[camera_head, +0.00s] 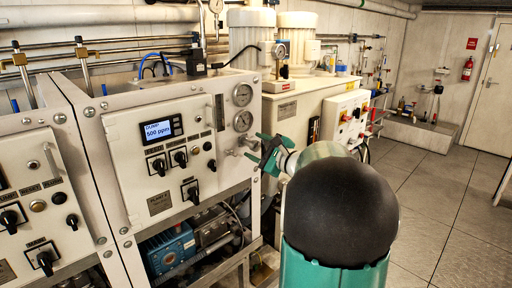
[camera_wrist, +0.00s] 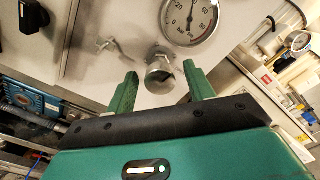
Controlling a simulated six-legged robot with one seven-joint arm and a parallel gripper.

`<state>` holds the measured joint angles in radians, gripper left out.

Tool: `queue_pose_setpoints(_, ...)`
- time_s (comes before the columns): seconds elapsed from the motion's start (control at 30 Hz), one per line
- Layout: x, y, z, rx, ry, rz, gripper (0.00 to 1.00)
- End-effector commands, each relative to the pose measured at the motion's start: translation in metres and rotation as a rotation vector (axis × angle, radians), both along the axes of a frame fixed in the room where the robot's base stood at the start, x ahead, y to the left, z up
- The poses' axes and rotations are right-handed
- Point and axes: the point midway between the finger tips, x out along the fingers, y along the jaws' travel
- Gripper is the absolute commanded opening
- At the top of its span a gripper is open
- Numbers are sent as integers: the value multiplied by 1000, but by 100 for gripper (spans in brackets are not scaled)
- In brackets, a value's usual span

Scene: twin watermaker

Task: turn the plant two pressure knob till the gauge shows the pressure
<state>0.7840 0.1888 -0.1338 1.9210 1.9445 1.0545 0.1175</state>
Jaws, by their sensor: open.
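The plant two panel (camera_head: 140,150) is white, with a small plate (camera_head: 160,203) low on it. A round silver metal knob (camera_wrist: 160,76) sticks out of the panel below a white-faced pressure gauge (camera_wrist: 190,18). In the head view, two gauges stand one above the other, the lower gauge (camera_head: 242,121) just above my gripper (camera_head: 257,150). My gripper is open. In the wrist view, its two green fingers (camera_wrist: 160,82) stand left and right of the knob with visible gaps. The knob is hard to make out in the head view.
A small bent metal valve handle (camera_wrist: 115,48) is left of the knob. A black switch (camera_wrist: 33,16) sits further left. The display (camera_head: 161,130) reads 500 ppm. A white cabinet (camera_head: 290,115) stands to the right, and open floor (camera_head: 440,200) lies beyond it.

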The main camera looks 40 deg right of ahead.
Motion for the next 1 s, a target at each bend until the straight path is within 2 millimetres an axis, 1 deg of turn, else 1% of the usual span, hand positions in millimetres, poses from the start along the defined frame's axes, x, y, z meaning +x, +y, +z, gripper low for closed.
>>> queue_pose_setpoints(0.1,6,1,0,0,-1,1,53)
queue_pose_setpoints(0.33,7,0,0,0,0,0,53)
queue_pose_setpoints(0.37,7,0,0,0,0,0,51)
queue_pose_setpoints(0.4,7,0,0,0,0,0,43)
queue_pose_setpoints(0.47,7,0,0,1,0,0,32)
queue_pose_setpoints(0.5,7,0,0,1,0,0,24)
queue_pose_setpoints(0.57,7,0,0,1,0,0,12)
queue_pose_setpoints(0.6,7,0,0,1,0,0,8)
queue_pose_setpoints(0.8,7,0,0,43,1,0,8)
queue_pose_setpoints(0.87,7,0,0,88,3,0,8)
queue_pose_setpoints(1.0,7,0,0,234,7,-1,8)
